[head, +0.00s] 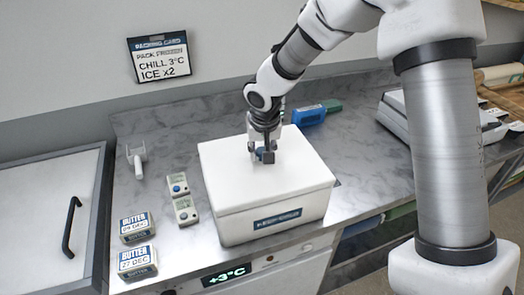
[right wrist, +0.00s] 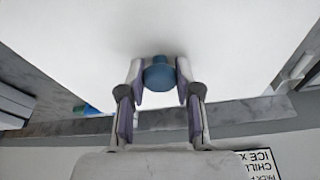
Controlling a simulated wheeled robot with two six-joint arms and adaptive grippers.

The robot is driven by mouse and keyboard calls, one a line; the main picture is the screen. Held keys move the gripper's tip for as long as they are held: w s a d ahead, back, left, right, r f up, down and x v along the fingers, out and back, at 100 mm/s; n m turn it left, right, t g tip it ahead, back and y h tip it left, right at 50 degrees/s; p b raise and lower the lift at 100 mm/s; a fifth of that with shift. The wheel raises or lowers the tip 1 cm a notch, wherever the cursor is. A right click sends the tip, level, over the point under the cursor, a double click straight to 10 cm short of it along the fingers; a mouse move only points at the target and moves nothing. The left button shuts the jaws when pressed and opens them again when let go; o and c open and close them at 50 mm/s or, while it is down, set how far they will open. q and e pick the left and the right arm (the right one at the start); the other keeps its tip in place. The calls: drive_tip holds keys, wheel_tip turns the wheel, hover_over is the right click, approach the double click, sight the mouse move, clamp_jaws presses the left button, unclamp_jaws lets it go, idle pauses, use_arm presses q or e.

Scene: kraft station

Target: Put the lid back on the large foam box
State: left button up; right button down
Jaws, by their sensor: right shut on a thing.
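The large foam box (head: 270,218) is white and stands on the grey marbled counter, with a label on its front. Its white lid (head: 225,165) lies over the top of the box and looks level. In the right wrist view the lid (right wrist: 220,30) fills the upper part. My right gripper (head: 263,153) is above the middle of the lid, shut on the lid's blue knob (right wrist: 159,75), with one finger on each side of it. Whether the lid is fully seated all round cannot be told. My left gripper is not in view.
Two butter packs (head: 137,260) and two small devices with blue buttons (head: 185,210) lie left of the box. A white scoop-like tool (head: 137,160) lies behind them. A blue tool (head: 311,115) lies behind the box. A scale-like device (head: 400,112) stands at right.

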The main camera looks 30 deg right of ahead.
idle(0.3)
drive_tip(key=shift+c, duration=1.2)
unclamp_jaws()
drive_tip(key=shift+r, duration=0.1)
drive_tip(key=shift+r+p, duration=2.7)
drive_tip(key=shift+r, duration=0.75)
clamp_jaws()
drive_tip(key=shift+f, duration=0.2)
drive_tip(key=shift+f+b, duration=2.2)
drive_tip(key=shift+r, duration=0.1)
